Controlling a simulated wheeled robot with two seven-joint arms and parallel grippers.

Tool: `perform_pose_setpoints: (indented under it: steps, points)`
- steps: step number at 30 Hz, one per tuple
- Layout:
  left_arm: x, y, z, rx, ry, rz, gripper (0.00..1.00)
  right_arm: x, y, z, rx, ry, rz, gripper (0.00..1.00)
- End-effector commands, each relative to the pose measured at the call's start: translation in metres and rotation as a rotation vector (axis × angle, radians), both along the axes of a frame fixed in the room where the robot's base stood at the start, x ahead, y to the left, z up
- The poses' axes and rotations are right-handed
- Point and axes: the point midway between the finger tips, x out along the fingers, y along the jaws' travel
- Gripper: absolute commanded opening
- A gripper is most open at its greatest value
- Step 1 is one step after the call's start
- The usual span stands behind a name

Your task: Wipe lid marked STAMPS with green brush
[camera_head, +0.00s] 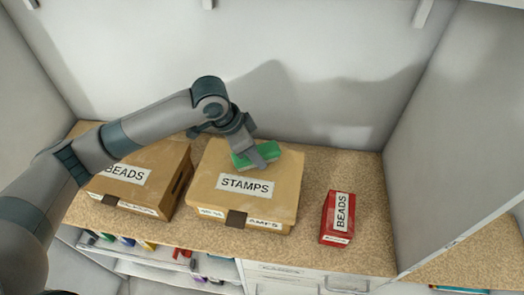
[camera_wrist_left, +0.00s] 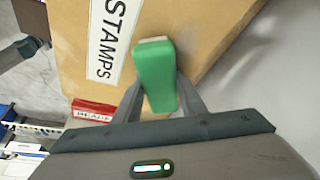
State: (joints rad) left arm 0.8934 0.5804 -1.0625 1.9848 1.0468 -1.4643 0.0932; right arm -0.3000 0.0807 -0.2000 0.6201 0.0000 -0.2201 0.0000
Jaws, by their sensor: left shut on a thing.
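The cardboard box marked STAMPS (camera_head: 225,205) stands in the middle of the shelf, its lid closed and its white label facing up. My left gripper (camera_head: 262,158) is shut on the green brush (camera_head: 242,161) over the back part of this lid, behind the label. In the left wrist view the green brush (camera_wrist_left: 155,75) sits between the fingers, with the STAMPS label (camera_wrist_left: 112,35) beside it. Whether the brush touches the lid is hard to tell. My right gripper does not show.
A cardboard box marked BEADS (camera_head: 150,178) stands close on the left. A small red box marked BEADS (camera_head: 337,217) stands on the right. Walls close the back and right side. Bare shelf top (camera_head: 362,190) lies around the red box.

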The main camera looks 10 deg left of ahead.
Motion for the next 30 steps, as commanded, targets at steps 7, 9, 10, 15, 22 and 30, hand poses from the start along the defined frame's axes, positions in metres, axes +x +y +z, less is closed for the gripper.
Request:
perform_pose_setpoints:
  steps: [7, 9, 10, 15, 22, 30]
  points:
    - [0.001, 0.013, -0.001, 0.002, 0.001, 0.001, 0.19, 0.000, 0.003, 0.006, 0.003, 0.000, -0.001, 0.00]
    - [0.001, 0.013, -0.001, 0.002, 0.001, 0.000, 0.19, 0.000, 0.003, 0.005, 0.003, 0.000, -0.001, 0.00]
    - [0.001, 0.013, -0.002, 0.002, 0.001, 0.000, 0.19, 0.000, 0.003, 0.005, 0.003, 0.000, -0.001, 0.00]
    - [0.001, 0.013, -0.002, 0.002, 0.001, 0.000, 0.19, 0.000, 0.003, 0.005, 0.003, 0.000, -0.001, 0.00]
    - [0.001, 0.019, -0.001, 0.002, 0.003, 0.001, 0.19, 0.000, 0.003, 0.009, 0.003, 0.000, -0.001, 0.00]
    - [0.003, 0.038, 0.000, 0.004, 0.002, 0.002, 0.19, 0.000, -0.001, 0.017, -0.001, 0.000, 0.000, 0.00]
